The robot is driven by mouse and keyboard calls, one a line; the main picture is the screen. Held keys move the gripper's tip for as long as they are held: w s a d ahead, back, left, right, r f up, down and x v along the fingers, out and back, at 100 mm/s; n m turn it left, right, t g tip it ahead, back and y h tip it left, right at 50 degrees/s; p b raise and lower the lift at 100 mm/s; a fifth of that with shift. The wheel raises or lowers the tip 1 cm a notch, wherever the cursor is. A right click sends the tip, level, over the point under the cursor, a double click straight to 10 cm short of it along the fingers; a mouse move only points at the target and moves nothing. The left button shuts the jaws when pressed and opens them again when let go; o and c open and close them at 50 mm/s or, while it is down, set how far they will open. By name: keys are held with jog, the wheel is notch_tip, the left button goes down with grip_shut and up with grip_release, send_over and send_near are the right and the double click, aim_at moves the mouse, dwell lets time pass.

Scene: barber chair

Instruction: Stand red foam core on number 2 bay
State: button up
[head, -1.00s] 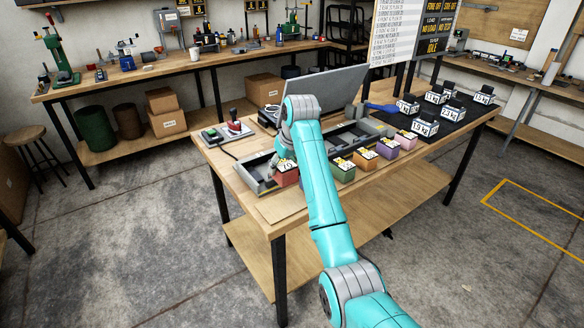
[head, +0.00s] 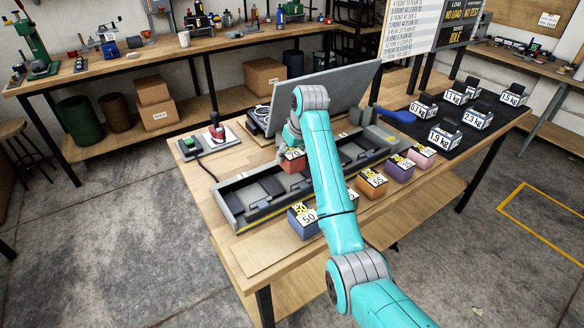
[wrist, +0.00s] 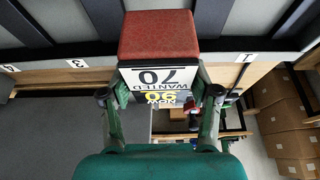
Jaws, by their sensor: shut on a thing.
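The red foam core (head: 292,163) is a small red block with a white card marked 70. My gripper (head: 291,138) holds it over the back part of the long grey bay tray (head: 232,216). In the wrist view, my gripper (wrist: 162,80) is shut on the card end of the red foam core (wrist: 157,35); the card reads "WANTED 70" and "NOW 90". Bay labels 3 (wrist: 76,64), 4 (wrist: 9,68) and 1 (wrist: 245,57) show upside down. Label 2 is not visible; the core covers the stretch between 3 and 1. I cannot tell whether the core touches the tray.
Blue (head: 303,222), orange (head: 371,183), purple (head: 400,169) and pink (head: 422,157) blocks stand along the front. A grey panel (head: 335,95) leans behind the tray. A red-button box (head: 217,133) is left; weights (head: 445,138) are right. The board's front left is bare.

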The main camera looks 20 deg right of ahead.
jog(key=shift+f, duration=3)
jog(key=shift+f, duration=0.15)
jog(key=o, duration=1.2)
jog(key=v, duration=1.2)
jog(key=shift+s, duration=0.1)
